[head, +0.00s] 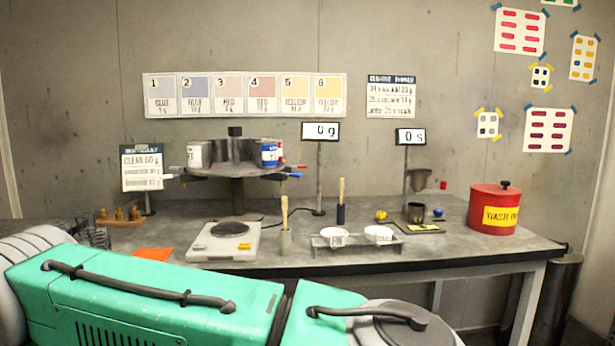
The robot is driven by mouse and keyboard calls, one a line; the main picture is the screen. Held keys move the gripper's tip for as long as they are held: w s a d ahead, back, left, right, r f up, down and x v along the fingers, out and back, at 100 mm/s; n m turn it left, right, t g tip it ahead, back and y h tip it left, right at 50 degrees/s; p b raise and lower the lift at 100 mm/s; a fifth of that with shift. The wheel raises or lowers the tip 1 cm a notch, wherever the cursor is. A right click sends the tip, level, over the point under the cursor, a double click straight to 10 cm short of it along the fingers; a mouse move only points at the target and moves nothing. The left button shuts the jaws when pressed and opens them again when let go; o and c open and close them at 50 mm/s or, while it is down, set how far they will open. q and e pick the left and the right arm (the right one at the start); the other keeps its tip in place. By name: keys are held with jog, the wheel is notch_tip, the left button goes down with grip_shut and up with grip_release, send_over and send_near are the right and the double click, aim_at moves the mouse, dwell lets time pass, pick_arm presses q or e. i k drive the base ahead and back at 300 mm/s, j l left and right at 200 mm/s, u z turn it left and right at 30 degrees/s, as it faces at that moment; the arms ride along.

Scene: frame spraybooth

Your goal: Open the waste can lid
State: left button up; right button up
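A red can (494,210) stands upright on the right end of the workbench. Its red lid has a black knob on top and looks shut. A yellow label is on its front; I cannot read it with certainty, but it seems to begin with "WASH". A dark cylindrical bin (558,300) stands on the floor at the right, partly hidden by the bench. I cannot tell whether it has a lid. Neither of my grippers is in view.
The grey workbench (455,245) holds a scale (225,242), two white cups on a rack (356,240), brushes and a round stand with cans (235,170). Two display posts rise at the back. Bare bench surface lies left of the red can.

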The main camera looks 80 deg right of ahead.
aim_at(504, 190)
jog(key=z, duration=3.7)
jog(key=i+l, duration=0.2)
jog(key=i, duration=0.2)
jog(key=i+l, duration=0.25)
jog(key=i, duration=0.15)
jog(key=u, duration=0.05)
